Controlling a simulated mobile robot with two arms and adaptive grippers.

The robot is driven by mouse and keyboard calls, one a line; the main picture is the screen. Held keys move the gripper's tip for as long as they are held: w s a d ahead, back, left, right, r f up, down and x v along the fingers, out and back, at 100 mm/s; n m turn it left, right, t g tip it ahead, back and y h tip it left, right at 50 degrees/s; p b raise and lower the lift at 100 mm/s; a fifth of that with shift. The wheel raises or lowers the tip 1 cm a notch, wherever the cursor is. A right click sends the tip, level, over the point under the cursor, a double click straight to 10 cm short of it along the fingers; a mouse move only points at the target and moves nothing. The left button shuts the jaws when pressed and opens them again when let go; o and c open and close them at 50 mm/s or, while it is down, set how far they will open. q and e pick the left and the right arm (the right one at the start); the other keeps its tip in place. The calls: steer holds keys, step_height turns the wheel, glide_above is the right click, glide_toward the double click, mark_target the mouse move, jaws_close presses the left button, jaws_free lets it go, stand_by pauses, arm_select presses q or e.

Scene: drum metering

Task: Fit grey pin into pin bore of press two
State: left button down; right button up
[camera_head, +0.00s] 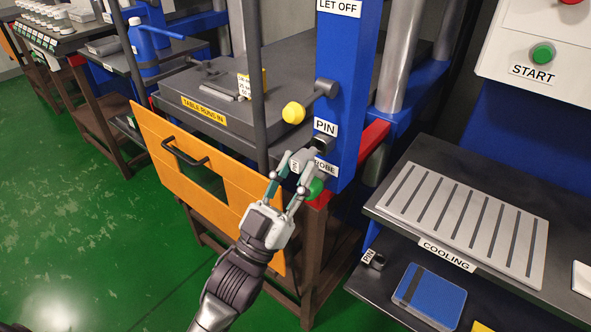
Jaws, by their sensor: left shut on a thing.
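My left gripper (294,163) is shut on a small grey pin (296,166) with a white label, of which the letters "IN" show; the fingers hide much of it. The gripper is just below and left of the pin bore (322,143), a dark socket under the "PIN" label on the blue press post (345,85). The pin appears outside the bore; its exact gap and alignment cannot be told. My right gripper is not in view.
A green knob (316,188) and a "PROBE" label are close beside the gripper. A yellow-ended lever (293,113) sticks out above. An orange panel (185,165) hangs at left. At right, a slotted cooling rack (465,215) stands above a shelf with a dark "PIN"-labelled piece (377,262).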

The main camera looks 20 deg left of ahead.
arm_select(q)
steer(key=shift+w+d, duration=0.15)
steer(key=shift+w, duration=0.3)
steer(key=shift+w+d, duration=0.1)
steer(key=shift+w, duration=0.2)
steer(key=shift+w+d, duration=0.3)
steer(key=shift+w, duration=0.45)
steer(key=c, duration=0.7)
jaws_free()
steer(key=shift+c, duration=0.2)
steer(key=v, duration=1.2)
